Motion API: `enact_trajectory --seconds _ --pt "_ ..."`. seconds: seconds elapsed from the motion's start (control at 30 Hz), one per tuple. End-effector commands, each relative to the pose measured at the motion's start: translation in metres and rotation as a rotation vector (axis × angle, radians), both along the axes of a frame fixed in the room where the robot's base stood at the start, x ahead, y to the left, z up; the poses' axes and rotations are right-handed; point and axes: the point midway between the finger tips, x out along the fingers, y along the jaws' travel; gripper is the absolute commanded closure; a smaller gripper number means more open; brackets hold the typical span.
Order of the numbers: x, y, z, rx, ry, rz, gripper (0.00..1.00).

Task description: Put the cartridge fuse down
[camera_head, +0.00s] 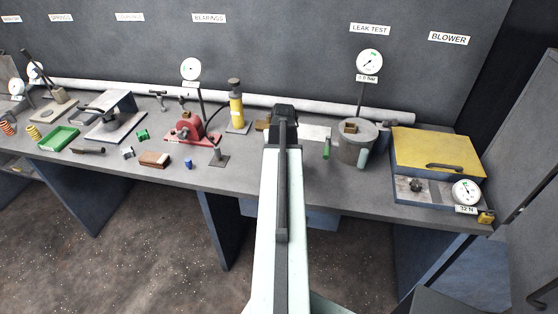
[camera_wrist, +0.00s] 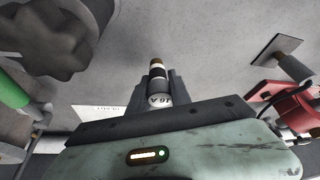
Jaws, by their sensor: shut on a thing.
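The cartridge fuse (camera_wrist: 157,68) shows in the wrist view. It has a brass-coloured end cap, a dark band and a white face marked with upside-down "16 A" lettering. My gripper (camera_wrist: 158,88) is shut on it, with a dark finger on each side. The fuse's far end points away from the wrist over the grey bench top (camera_wrist: 205,45); I cannot tell whether it touches the surface. In the head view my arm reaches over the bench, and its dark end (camera_head: 285,115) hides the fuse and the fingers.
A grey pot (camera_head: 353,152) and a green-handled tool (camera_head: 326,149) stand right of my arm. A yellow-lidded box (camera_head: 435,147) is at the right end.

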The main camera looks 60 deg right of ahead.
Motion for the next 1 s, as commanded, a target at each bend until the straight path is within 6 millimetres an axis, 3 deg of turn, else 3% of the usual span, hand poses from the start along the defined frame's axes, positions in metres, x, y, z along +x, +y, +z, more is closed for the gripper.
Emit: enact_trajectory --seconds 0.1,0.2,0.57,0.6,0.67,1.0 --pt "0.000 0.000 -0.025 0.000 0.000 0.000 1.00" --pt "0.000 0.000 -0.038 0.000 0.000 -0.001 1.00" --pt "-0.001 -0.001 -0.038 0.000 0.000 -0.001 1.00" --pt "-0.001 -0.001 -0.037 0.000 0.000 -0.001 0.70" --pt "-0.001 -0.001 -0.036 0.000 0.000 -0.002 0.54" --pt "-0.001 -0.001 -0.035 0.000 0.000 -0.002 0.54"
